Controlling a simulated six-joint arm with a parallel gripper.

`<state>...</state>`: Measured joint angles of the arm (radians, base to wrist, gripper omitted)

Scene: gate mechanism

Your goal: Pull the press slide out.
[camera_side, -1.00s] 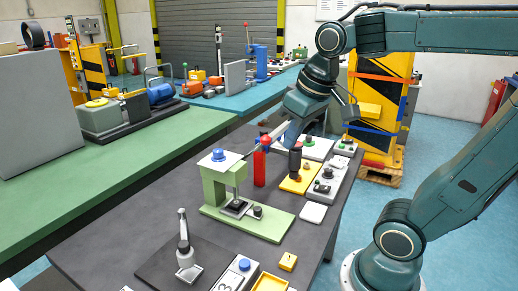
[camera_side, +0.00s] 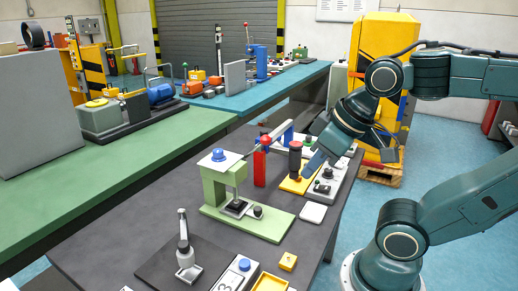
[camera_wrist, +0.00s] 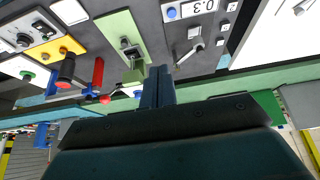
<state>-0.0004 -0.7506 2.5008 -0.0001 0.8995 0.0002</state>
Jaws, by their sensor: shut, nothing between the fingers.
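The light green press (camera_side: 216,181) stands on a green base plate, with a blue knob on top and a red-balled lever at its side. Its slide (camera_side: 236,208) is a small plate with a dark block at the foot of the frame. A small black knob (camera_side: 257,211) is at the slide's front end. In the wrist view the slide (camera_wrist: 131,52) lies on the green base, left of my fingers. My gripper (camera_side: 310,168) is shut and empty, raised to the right of the press and apart from it. Its closed fingers (camera_wrist: 157,70) show in the wrist view.
A grey lever fixture (camera_side: 185,256) and a box with a blue button (camera_side: 243,266) are in front. A white block (camera_side: 313,212) lies to the right.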

